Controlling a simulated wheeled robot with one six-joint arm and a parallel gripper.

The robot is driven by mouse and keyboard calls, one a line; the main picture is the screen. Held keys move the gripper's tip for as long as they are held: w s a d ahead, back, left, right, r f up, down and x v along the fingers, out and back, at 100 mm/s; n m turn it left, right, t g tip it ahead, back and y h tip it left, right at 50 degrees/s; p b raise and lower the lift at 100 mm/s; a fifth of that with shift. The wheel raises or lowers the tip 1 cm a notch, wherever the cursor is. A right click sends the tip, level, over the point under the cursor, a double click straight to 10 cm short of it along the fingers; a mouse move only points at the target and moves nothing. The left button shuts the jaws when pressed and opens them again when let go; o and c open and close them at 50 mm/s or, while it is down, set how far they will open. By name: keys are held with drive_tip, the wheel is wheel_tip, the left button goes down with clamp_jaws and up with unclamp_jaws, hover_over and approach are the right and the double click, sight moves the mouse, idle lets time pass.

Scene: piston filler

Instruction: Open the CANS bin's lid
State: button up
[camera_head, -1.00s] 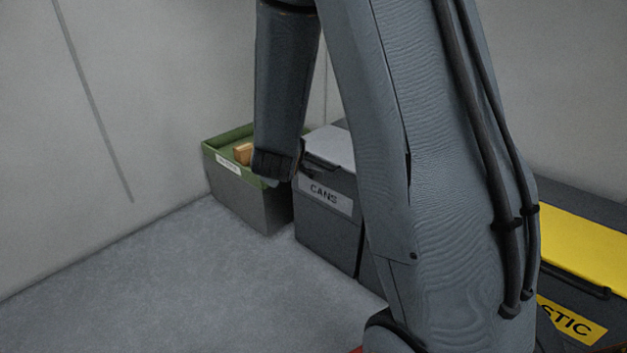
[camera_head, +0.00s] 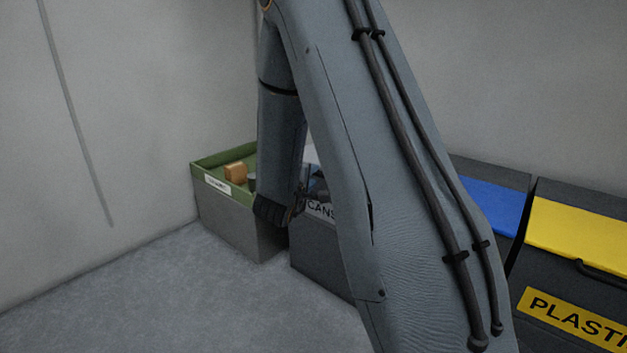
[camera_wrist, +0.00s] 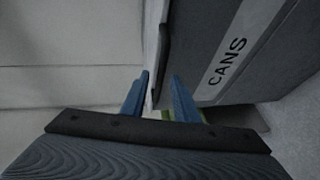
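The dark grey CANS bin (camera_head: 318,250) stands near the back wall, its right part hidden behind my arm. A dark handle bar (camera_wrist: 164,42) runs along the bin's upper front edge in the wrist view. My gripper (camera_wrist: 160,82) has its two blue fingers apart, around the line of that edge. I cannot tell if they touch it. Nothing is visibly held.
A green-rimmed bin (camera_head: 228,225) with a brown block (camera_head: 236,172) inside stands left of the CANS bin, close to my forearm. To the right are a blue lid (camera_head: 493,203) and a yellow-lidded PLASTIC bin (camera_head: 580,237). The floor (camera_head: 170,300) at front left is clear.

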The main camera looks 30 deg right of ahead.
sight(314, 174)
drive_tip(key=shift+b+x, duration=0.55)
drive_tip(key=shift+x, duration=1)
drive_tip(key=shift+c, duration=0.2)
clamp_jaws()
drive_tip(key=shift+s, duration=0.1)
drive_tip(key=shift+r+p, duration=0.2)
drive_tip(key=shift+p, duration=0.45)
drive_tip(key=shift+r, duration=0.1)
